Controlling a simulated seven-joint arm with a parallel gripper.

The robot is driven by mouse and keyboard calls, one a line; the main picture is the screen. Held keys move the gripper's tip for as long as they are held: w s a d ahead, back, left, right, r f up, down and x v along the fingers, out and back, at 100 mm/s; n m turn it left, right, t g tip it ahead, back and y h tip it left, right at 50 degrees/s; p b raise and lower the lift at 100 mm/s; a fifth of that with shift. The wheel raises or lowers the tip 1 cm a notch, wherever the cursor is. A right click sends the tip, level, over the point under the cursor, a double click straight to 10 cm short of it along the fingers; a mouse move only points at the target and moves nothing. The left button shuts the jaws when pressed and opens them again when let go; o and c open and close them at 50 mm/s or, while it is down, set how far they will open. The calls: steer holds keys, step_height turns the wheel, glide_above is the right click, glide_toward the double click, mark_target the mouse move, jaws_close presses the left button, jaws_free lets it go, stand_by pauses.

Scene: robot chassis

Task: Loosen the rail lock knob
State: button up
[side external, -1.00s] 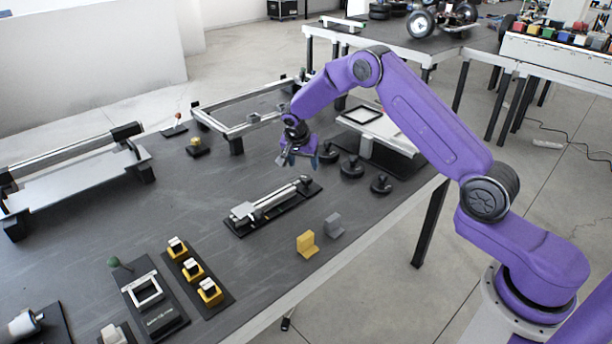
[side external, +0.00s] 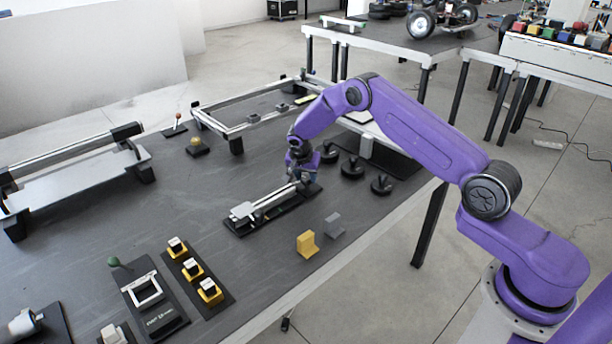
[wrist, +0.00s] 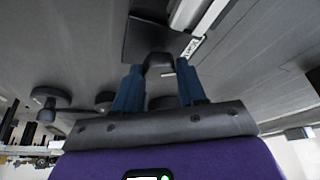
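The rail (side external: 268,203) is a silver bar on a black base plate (side external: 236,228) in the middle of the table, with a pale carriage (side external: 242,212) at its left end. The dark rail lock knob (wrist: 158,65) shows between my blue fingertips in the wrist view. In the side view my gripper hides most of it. My gripper (side external: 300,180) points down at the right end of the rail. Its two fingers sit close on both sides of the knob and look to be touching it. The lower part of the knob is hidden.
Three black knobs (side external: 352,168) stand just right of my gripper. A yellow block (side external: 307,244) and a grey block (side external: 334,225) stand in front. A silver frame (side external: 236,128) is behind.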

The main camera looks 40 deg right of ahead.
steer(key=c, duration=0.4)
steer(key=shift+c, duration=0.2)
steer(key=shift+n, duration=0.4)
steer(key=n+y, duration=0.1)
steer(key=n, duration=0.2)
steer(key=n+t+y, duration=0.1)
steer(key=n, duration=0.2)
steer(key=shift+s+d+t, duration=0.1)
steer(key=shift+s+t, duration=0.05)
steer(key=shift+t, duration=0.15)
steer(key=n+y, duration=0.1)
steer(key=n, duration=0.2)
steer(key=n+y, duration=0.1)
steer(key=n, duration=0.2)
steer(key=shift+d, duration=0.2)
steer(key=n+y, duration=0.1)
steer(key=n, duration=0.2)
steer(key=n+y, duration=0.1)
steer(key=n, duration=0.3)
steer(key=shift+d+y, duration=0.15)
steer(key=shift+y, duration=0.25)
steer(key=n+g+y, duration=0.1)
steer(key=n+g, duration=0.1)
steer(key=n, duration=0.3)
steer(key=shift+d+n, duration=0.1)
steer(key=shift+n, duration=0.3)
steer(key=shift+n+g, duration=0.3)
